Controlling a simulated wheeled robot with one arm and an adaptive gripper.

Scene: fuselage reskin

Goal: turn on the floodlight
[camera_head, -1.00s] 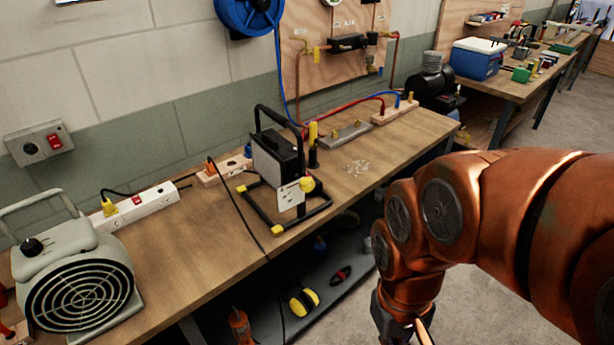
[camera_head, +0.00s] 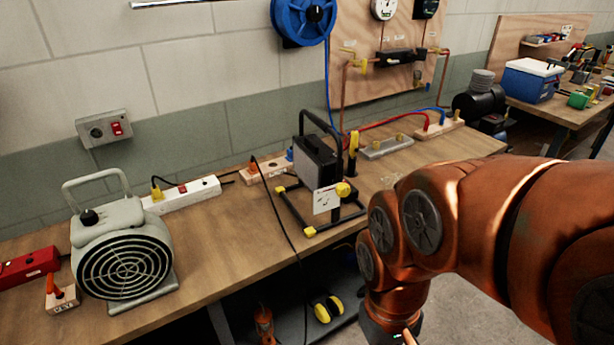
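The floodlight (camera_head: 318,163) stands on the workbench (camera_head: 225,235), a dark box in a black tubular stand with yellow feet. A yellow knob (camera_head: 343,189) and a white plate with socket-like markings (camera_head: 326,199) are on its near side. Its lamp face is turned away, so I cannot tell whether it is lit. A black cable (camera_head: 278,205) runs beside it from a wooden block (camera_head: 267,169) over the bench's front edge. My gripper (camera_head: 398,335) hangs low in front of the bench, right of the floodlight. It is mostly cut off by the bottom edge; its fingers cannot be judged.
A grey fan heater (camera_head: 122,250) stands at left. Behind it are a white power strip (camera_head: 190,194) with a red switch and a wall switch box (camera_head: 105,129). A metal bar (camera_head: 388,147) lies right of the floodlight. The bench top between heater and floodlight is mostly clear.

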